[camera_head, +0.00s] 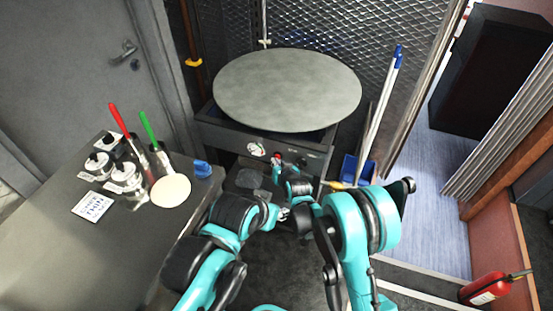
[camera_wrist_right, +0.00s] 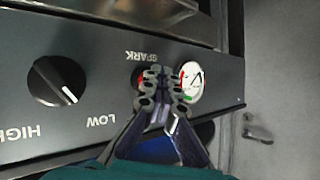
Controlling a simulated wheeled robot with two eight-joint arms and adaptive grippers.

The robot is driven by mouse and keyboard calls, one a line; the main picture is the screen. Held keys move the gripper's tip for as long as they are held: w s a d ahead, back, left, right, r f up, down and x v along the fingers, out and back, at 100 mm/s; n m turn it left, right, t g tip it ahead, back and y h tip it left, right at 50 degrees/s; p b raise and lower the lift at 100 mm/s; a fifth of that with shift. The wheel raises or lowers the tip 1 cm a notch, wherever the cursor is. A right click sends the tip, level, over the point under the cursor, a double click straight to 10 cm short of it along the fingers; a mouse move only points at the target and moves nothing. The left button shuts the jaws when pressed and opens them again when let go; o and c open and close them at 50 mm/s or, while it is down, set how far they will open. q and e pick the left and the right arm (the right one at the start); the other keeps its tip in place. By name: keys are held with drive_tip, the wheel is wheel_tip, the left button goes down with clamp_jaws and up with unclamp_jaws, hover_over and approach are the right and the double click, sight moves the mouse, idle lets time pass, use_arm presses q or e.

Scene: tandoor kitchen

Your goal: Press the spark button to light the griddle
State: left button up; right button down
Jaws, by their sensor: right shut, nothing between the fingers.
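The round griddle plate (camera_head: 287,90) sits on a dark burner stand with a front control panel (camera_head: 232,137). The panel shows in the right wrist view (camera_wrist_right: 100,48), its lettering upside down. The red spark button (camera_head: 278,155) is mostly hidden behind my right gripper in the wrist view. My right gripper (camera_wrist_right: 162,75) is shut and empty, its fingertips in front of the button, below the SPARK label (camera_wrist_right: 141,56). I cannot tell whether they touch it. My left arm comes in from the lower left; its gripper (camera_head: 283,213) is too small and overlapped to read.
A round gauge (camera_wrist_right: 191,82) is right beside my fingertips. A black HIGH/LOW knob (camera_wrist_right: 56,81) is farther left there. A counter (camera_head: 60,245) with jars, utensils and a blue item (camera_head: 203,169) stands left.

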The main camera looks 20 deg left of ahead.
drive_tip(key=shift+s, duration=0.8)
drive_tip(key=s, duration=0.5)
drive_tip(key=shift+d, duration=0.2)
idle(0.5)
